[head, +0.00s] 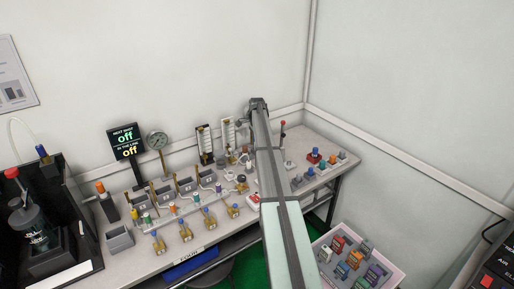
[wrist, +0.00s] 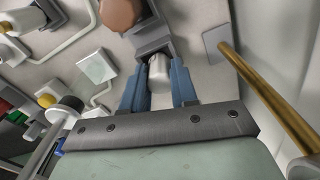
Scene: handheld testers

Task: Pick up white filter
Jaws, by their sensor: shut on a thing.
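In the wrist view my gripper (wrist: 159,88) has its two blue-grey fingers on either side of a pale, whitish cylinder (wrist: 159,70), which I take to be the white filter. The fingers are shut on it. Its far end sits at a dark grey bracket (wrist: 153,40), and I cannot tell whether it is still seated there. A brown round piece (wrist: 121,13) lies just beyond the bracket. In the head view my arm reaches over the bench to the back wall and hides the fingers and the filter.
A brass rod (wrist: 268,95) rises close to the right of my gripper. A white block (wrist: 97,66) and a black-and-white round part (wrist: 68,108) are on the left. In the head view the bench (head: 140,262) holds several brass fittings, and a tray (head: 397,281) of coloured blocks stands at the lower right.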

